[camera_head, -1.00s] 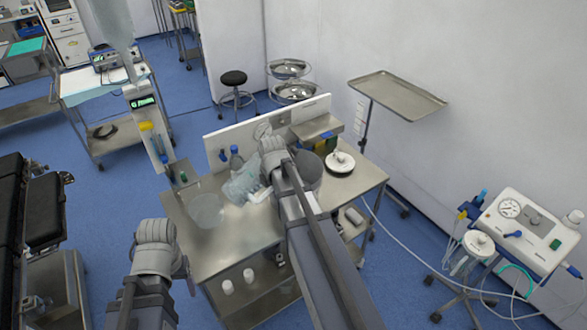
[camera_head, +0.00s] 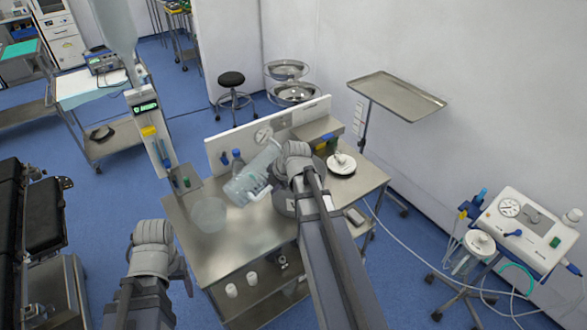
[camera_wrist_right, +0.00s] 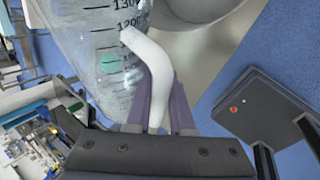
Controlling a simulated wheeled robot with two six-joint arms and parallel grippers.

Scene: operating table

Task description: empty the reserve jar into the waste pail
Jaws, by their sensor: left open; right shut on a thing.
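The reserve jar (camera_head: 248,184) is clear with printed graduations and tilted over the steel table, its upper end pointing up and right. My right gripper (camera_head: 293,158) is shut on its white bent handle (camera_wrist_right: 150,65); the jar's wall (camera_wrist_right: 100,50) fills the upper left of the right wrist view. A grey rounded vessel (camera_wrist_right: 195,8), which looks like the waste pail, is beside the jar's upper end in that view; in the head view my right arm hides most of that spot. Liquid level is unclear. My left gripper (camera_head: 152,233) is open and empty, left of the table.
A clear round vessel (camera_head: 208,215) stands at the table's left. A white-lidded dish (camera_head: 341,163) is at its right. Blue-capped bottles (camera_head: 237,160) stand by the white back panel (camera_head: 215,147). A tray stand (camera_head: 398,95) and a suction unit (camera_head: 520,230) are further right.

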